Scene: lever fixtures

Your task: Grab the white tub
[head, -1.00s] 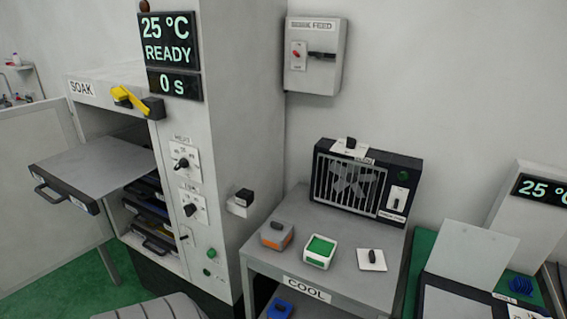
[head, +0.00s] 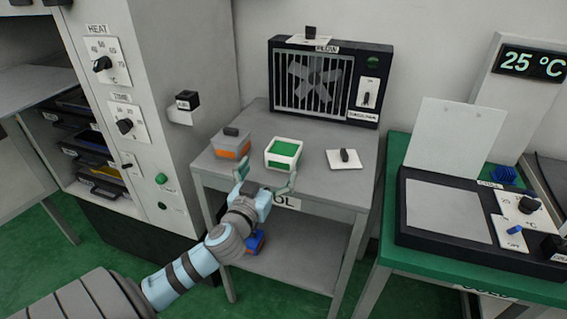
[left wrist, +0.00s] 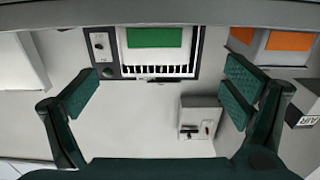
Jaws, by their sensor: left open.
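The white tub (head: 283,153) with a green top stands on the grey table marked COOL, between a grey-and-orange tub and a white switch plate. My left gripper (head: 266,182) is open and empty at the table's front edge, just in front of the white tub, its fingers apart. In the left wrist view the tub's green top (left wrist: 155,38) shows at the upper middle, beyond the spread fingertips (left wrist: 160,92) and roughly centred between them. No contact shows. My right gripper is not in view.
The grey-and-orange tub (head: 231,145) stands close on the left. The switch plate (head: 344,159) lies to the right. A caged fan (head: 322,80) stands behind. A blue-and-orange item (head: 254,242) sits on the lower shelf. A green bench (head: 396,160) is at the right.

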